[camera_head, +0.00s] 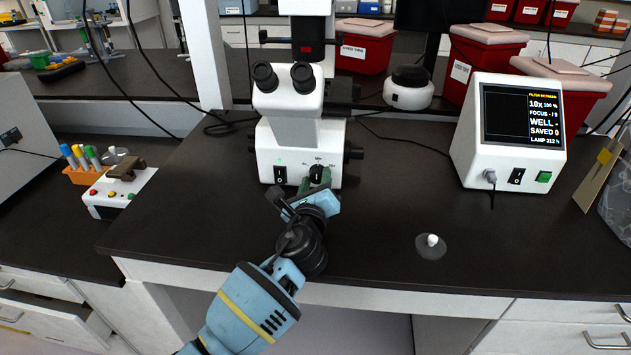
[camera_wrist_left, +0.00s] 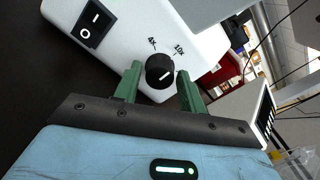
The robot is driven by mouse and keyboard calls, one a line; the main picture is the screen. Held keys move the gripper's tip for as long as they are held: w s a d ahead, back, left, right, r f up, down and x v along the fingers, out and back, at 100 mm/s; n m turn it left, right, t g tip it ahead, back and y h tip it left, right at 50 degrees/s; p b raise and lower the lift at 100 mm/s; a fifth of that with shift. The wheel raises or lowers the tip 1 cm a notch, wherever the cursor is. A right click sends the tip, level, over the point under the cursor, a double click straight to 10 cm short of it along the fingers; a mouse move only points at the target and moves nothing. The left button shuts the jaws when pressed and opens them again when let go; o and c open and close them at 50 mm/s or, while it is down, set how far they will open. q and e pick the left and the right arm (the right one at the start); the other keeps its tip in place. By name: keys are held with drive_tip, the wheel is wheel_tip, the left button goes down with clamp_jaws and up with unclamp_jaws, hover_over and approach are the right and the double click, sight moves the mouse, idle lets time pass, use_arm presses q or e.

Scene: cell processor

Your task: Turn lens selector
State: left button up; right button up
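The white microscope (camera_head: 275,135) stands on the dark bench, with a black lens selector knob (camera_head: 316,173) low on its front. The knob also shows in the left wrist view (camera_wrist_left: 160,70), with a white pointer line and the labels 4x and 10x beside it. My left gripper (camera_head: 320,178) is at the knob. In the wrist view its green fingers (camera_wrist_left: 157,85) are apart, one on each side of the knob, with a small gap visible. My right gripper is not in view.
A display box (camera_head: 508,130) stands at the right, reading 10x. A small clear dish (camera_head: 431,247) lies on the bench. A tube rack (camera_head: 92,170) is at the left. The bench's front middle is clear.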

use_arm(q)
drive_tip(key=shift+o, duration=1.1)
drive_tip(key=shift+s, duration=0.1)
drive_tip(key=shift+s+a+p, duration=0.1)
drive_tip(key=shift+s+p, duration=0.4)
drive_tip(key=shift+s, duration=3.3)
